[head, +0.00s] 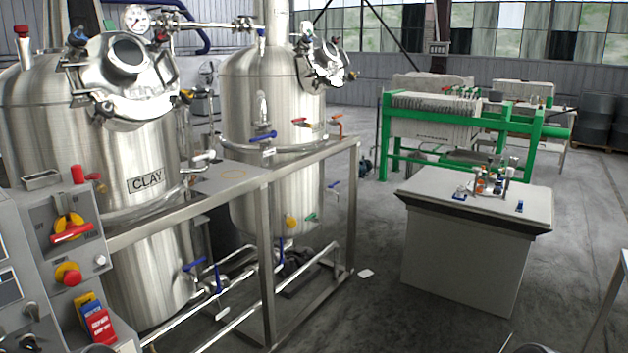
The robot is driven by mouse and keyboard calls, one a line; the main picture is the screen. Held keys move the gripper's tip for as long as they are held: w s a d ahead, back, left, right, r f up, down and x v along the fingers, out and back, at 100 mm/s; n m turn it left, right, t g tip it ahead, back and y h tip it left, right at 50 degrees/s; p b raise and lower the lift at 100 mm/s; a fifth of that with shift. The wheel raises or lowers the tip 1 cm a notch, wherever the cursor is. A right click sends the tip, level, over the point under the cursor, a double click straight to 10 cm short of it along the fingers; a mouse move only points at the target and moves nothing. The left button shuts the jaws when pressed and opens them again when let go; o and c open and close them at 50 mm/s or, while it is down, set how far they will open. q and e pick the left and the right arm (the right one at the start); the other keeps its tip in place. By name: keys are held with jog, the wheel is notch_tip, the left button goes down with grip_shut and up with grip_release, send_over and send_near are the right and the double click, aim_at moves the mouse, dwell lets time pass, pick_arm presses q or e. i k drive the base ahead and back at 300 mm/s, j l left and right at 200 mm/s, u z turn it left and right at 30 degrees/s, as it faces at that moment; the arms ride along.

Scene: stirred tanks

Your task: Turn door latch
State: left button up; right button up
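I see no part that is clearly a door latch. The grey control cabinet (22,222) at the lower left carries a red rotary handle on a yellow plate (70,228), with OFF and MAIN lettering beside it. A red button on a yellow base (69,273) sits below it. The near steel tank (60,130), labelled CLAY, has a round hatch (125,85) with clamps. The second tank (245,100) has a similar hatch (325,65), too small to read in detail. Neither of my grippers can be made out in the head view.
A steel frame table (225,183) surrounds the tanks, with pipes and blue-handled valves low down. A grey cabinet bench (465,250) with small bottles stands at right. A green filter press (445,120) is behind it. Floor between the frame and bench is mostly clear.

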aim_at(33, 311)
jog(key=u, duration=1.95)
